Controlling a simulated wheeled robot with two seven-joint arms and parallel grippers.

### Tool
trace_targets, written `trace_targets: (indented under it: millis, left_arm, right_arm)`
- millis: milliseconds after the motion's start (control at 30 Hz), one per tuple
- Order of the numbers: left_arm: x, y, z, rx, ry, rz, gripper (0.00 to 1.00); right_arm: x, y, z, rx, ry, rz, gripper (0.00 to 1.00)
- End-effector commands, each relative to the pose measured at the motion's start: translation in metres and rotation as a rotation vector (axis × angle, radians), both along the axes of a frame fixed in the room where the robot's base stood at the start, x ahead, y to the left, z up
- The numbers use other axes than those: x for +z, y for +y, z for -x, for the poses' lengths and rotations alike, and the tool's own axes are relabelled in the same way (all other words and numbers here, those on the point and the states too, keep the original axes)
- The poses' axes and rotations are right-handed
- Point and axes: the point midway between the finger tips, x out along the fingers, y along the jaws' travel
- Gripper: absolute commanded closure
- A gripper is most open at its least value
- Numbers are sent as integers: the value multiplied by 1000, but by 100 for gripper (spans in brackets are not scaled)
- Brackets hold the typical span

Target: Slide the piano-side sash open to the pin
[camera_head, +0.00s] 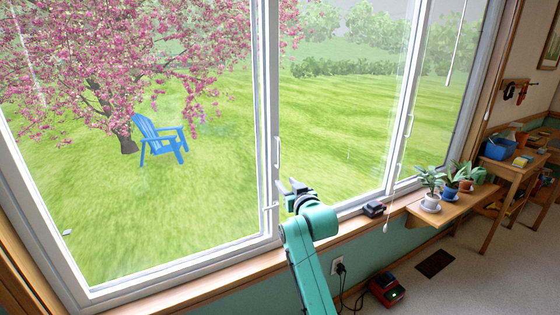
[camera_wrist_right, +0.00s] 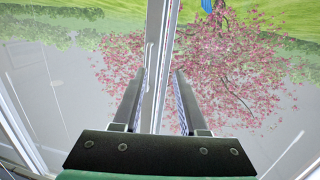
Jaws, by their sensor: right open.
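The window has white-framed sashes. One upright white stile (camera_head: 267,120) stands left of centre and carries a slim white pull handle (camera_head: 277,152). Another stile (camera_head: 404,110) further right has a similar handle (camera_head: 411,124). My right gripper (camera_head: 291,187) is open and empty, just below and right of the nearer handle, in front of the glass. In the right wrist view the stile (camera_wrist_right: 160,60) runs between the two open fingers, with a thin handle (camera_wrist_right: 149,56) beyond the left fingertip. I cannot tell whether the fingers touch anything. I cannot make out the pin with certainty. My left gripper is out of view.
A small black box (camera_head: 374,209) sits on the wooden sill (camera_head: 215,281). A pull cord (camera_head: 386,226) hangs beside it. Potted plants (camera_head: 431,203) stand on a shelf at right, with a cluttered bench (camera_head: 515,165) beyond. A red device (camera_head: 387,289) lies on the floor.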

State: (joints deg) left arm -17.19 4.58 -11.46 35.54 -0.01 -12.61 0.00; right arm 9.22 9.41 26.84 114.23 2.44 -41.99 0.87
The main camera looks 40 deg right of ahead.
Motion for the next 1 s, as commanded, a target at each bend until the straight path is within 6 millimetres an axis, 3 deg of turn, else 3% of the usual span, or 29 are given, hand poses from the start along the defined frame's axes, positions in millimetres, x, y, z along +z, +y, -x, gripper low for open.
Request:
trace_targets:
  millis: [33,67,167,267,700,1000]
  left_arm:
    - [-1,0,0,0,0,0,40]
    - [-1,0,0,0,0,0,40]
    - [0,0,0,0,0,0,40]
    - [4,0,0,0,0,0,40]
    - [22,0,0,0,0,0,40]
    - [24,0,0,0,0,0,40]
  right_arm:
    - [26,-5,11,-19,-50,13,58]
    - [37,-7,16,-28,-70,17,58]
    - [52,-12,20,-39,-95,24,58]
    - [53,-18,8,-39,-95,24,58]
    - [53,-67,-82,-38,-93,24,58]
    - [51,-79,-105,-37,-93,25,58]
